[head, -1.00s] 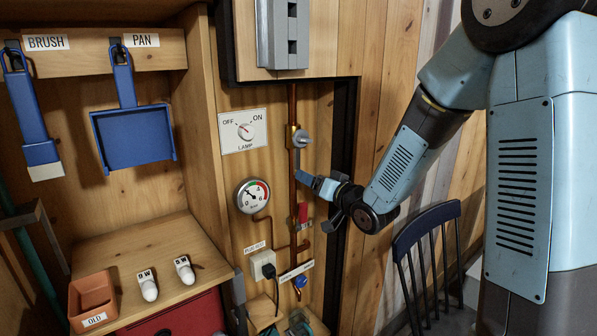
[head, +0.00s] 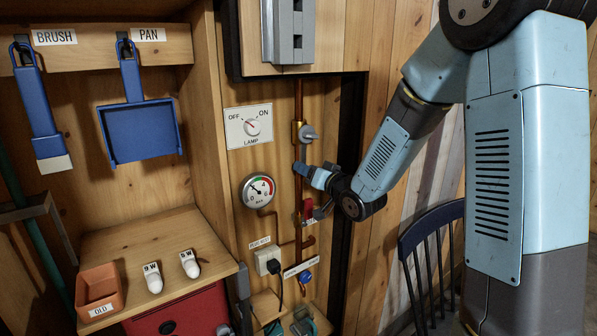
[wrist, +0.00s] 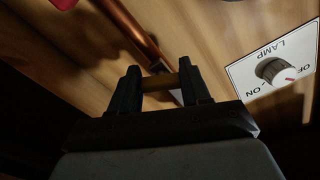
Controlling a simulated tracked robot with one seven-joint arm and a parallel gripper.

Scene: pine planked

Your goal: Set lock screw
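A brass fitting (head: 297,131) with a grey knob (head: 309,133) sits on the upright copper pipe (head: 298,100). I cannot tell which part is the lock screw. My gripper (head: 308,170) is at the pipe, just below the grey knob, in the head view. In the wrist view my gripper (wrist: 160,85) shows its two dark fingers apart. A brass-coloured piece (wrist: 161,81) shows across the gap between them, with a pale pointed piece just below; I see no clear grip on either. The copper pipe (wrist: 135,32) runs beyond the fingers.
The lamp switch panel (head: 249,126) and a pressure gauge (head: 258,190) are left of the pipe. A red handle (head: 308,209) and a blue knob (head: 306,277) are below. A grey box (head: 288,32) hangs above. A dark chair (head: 431,250) stands at right.

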